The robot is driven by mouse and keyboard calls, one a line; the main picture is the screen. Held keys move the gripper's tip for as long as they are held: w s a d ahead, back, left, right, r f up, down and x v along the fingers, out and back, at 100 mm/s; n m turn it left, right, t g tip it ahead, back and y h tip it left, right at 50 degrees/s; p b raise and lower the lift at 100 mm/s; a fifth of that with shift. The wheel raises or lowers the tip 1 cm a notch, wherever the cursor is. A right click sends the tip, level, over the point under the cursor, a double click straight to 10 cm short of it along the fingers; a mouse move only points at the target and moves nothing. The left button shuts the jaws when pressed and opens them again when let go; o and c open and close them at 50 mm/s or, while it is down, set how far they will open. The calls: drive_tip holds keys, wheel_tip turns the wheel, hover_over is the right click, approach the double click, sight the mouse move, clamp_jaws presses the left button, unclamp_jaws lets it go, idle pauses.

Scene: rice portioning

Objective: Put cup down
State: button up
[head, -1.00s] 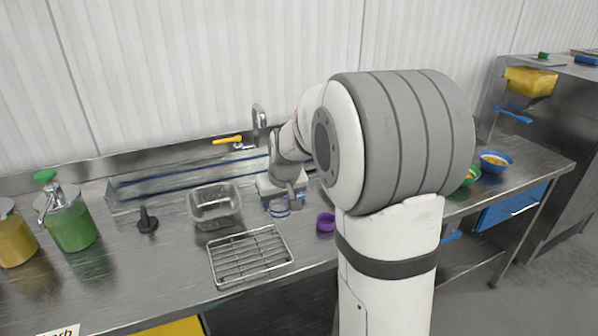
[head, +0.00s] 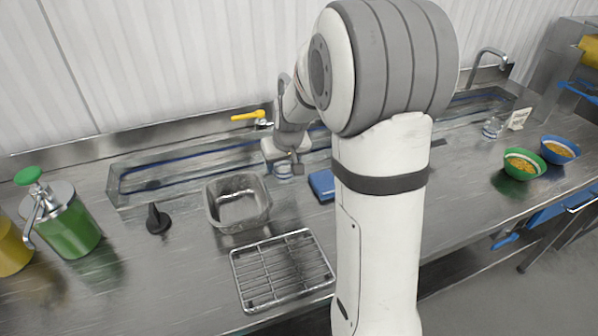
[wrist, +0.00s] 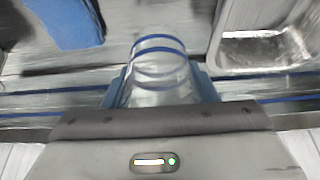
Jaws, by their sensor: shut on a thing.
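A clear cup with blue bands (wrist: 158,68) sits between the fingers of my gripper (wrist: 159,88) in the wrist view, which is blurred. The gripper is shut on the cup. I cannot tell whether the cup's base touches the steel counter (head: 180,275). A second clear cup (head: 492,127) stands far right on the counter.
A wire rack (head: 282,270) lies in front of the tub. A blue object (head: 322,185) lies right of the cup. A green bowl (head: 520,163) and a blue bowl (head: 560,149) with yellowish food stand at the right. A green dispenser (head: 68,222) stands at the left.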

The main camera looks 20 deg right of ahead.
sight(285, 178)
drive_tip(key=shift+d+f, duration=0.1)
drive_tip(key=shift+f, duration=0.85)
drive_tip(key=shift+s+d+f, duration=0.1)
drive_tip(key=shift+f, duration=1.6)
drive_tip(key=shift+f, duration=0.1)
drive_tip(key=shift+f, duration=0.2)
drive_tip(key=o, duration=1)
drive_tip(key=shift+r, duration=0.15)
